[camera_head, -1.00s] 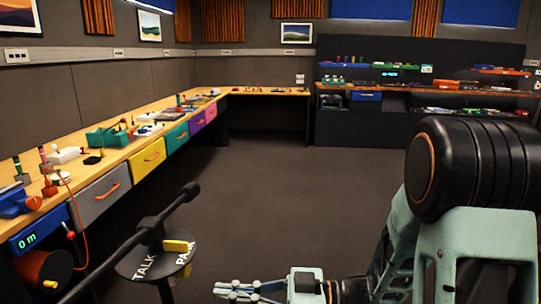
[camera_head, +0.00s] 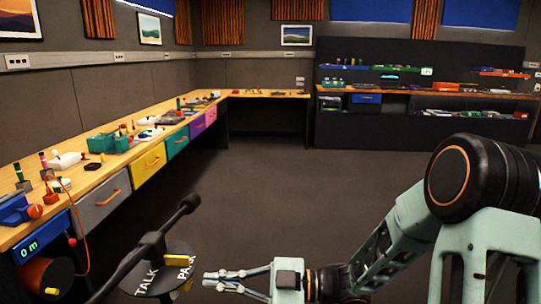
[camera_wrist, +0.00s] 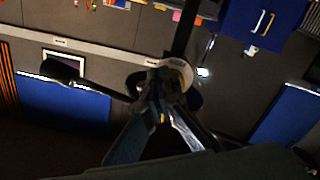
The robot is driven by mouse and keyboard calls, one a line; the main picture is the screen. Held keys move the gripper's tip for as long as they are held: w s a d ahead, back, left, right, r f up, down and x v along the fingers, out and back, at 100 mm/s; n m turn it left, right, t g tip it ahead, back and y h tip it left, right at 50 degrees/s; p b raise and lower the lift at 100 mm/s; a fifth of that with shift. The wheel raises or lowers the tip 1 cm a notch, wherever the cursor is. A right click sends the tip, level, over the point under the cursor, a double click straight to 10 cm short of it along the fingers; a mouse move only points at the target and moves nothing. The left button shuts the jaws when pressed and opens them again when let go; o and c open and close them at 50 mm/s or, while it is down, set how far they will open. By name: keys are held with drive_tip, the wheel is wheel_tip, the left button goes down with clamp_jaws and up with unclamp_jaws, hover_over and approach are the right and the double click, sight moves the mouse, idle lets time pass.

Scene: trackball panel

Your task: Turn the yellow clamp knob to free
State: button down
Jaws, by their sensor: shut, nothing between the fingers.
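A yellow knob (camera_head: 176,260) sits on a dark round disc (camera_head: 150,278) with white lettering, "TALK" and part of another word. A black boom (camera_head: 150,243) crosses the disc. My gripper (camera_head: 208,281) is shut and empty, just right of the disc, pointing left at it. I cannot tell whether it touches the disc. In the wrist view my fingers (camera_wrist: 163,112) point at the stand, and the boom's thick end (camera_wrist: 62,70) shows at left. A small yellow spot (camera_wrist: 163,117) shows by the fingers; I cannot tell if it is the knob.
A long wooden bench (camera_head: 115,165) with coloured drawers and many small items runs along the left wall. A reel (camera_head: 45,278) with a small yellow handle is at the lower left. A shelf unit (camera_head: 425,130) stands at the back right. The middle floor (camera_head: 270,190) is clear.

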drive_tip(key=shift+a, duration=1.35)
drive_tip(key=shift+s+a+r+p, duration=0.1)
drive_tip(key=shift+s+r+p, duration=0.35)
drive_tip(key=shift+s, duration=0.1)
drive_tip(key=shift+s+f, duration=0.35)
idle(0.4)
drive_tip(key=shift+s+f+p, duration=0.1)
drive_tip(key=shift+s+p, duration=0.15)
drive_tip(key=shift+p, duration=0.1)
drive_tip(key=shift+s, duration=0.1)
drive_tip(key=shift+f, duration=0.1)
drive_tip(key=d, duration=0.6)
drive_tip(key=shift+f, duration=0.35)
